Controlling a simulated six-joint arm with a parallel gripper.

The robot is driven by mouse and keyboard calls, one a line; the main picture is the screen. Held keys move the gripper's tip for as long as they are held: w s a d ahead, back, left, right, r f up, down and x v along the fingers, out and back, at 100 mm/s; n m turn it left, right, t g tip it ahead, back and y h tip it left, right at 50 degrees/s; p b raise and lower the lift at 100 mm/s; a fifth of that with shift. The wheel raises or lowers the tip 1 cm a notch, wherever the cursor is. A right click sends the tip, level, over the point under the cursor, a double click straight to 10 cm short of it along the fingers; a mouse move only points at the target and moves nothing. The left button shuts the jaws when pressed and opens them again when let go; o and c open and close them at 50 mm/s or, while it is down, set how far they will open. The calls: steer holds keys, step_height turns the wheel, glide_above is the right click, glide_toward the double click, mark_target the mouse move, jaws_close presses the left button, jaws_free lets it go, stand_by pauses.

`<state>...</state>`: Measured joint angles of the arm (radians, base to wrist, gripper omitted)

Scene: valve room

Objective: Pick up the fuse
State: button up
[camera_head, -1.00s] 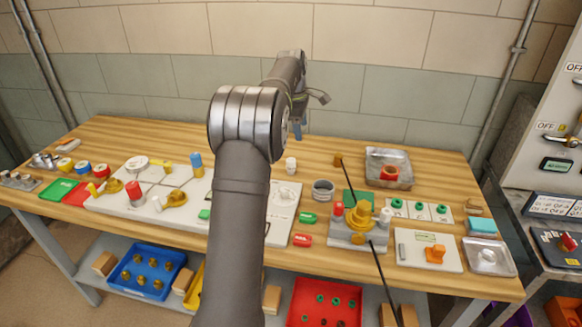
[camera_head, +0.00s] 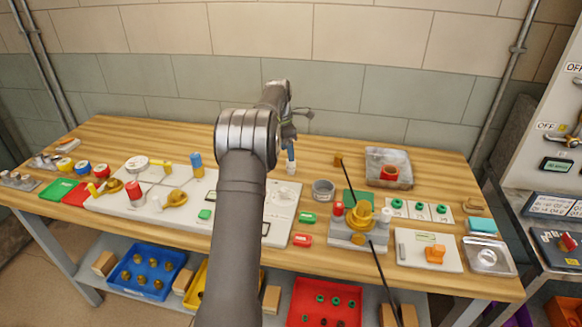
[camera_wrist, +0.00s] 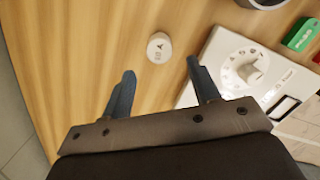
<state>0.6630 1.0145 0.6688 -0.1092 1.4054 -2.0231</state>
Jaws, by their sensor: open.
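The fuse looks to be the small white cylinder (camera_head: 291,168) standing upright on the wooden bench, behind the pale panel. In the wrist view the white cylinder (camera_wrist: 159,47) shows its round top with small dark marks. My gripper (camera_wrist: 160,72) is open, with its two blue fingers apart and nothing between them. The cylinder lies just beyond the fingertips in that view, roughly centred between them. In the head view my gripper (camera_head: 290,153) points down just above and behind the cylinder; contact is not visible.
A white panel with a dial (camera_wrist: 240,68) lies close to the right finger in the wrist view. A grey ring-shaped cup (camera_head: 323,190) stands right of the cylinder. A metal tray (camera_head: 402,158) is farther right. Bare wood (camera_wrist: 70,60) lies to the left in the wrist view.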

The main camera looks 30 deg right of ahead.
mark_target(292, 164)
steer(key=f, duration=0.2)
steer(key=d+f, duration=0.1)
steer(key=f, duration=0.4)
steer(key=shift+s+d+f, duration=0.1)
steer(key=shift+s+d, duration=0.1)
steer(key=shift+d, duration=0.15)
steer(key=c, duration=1.1)
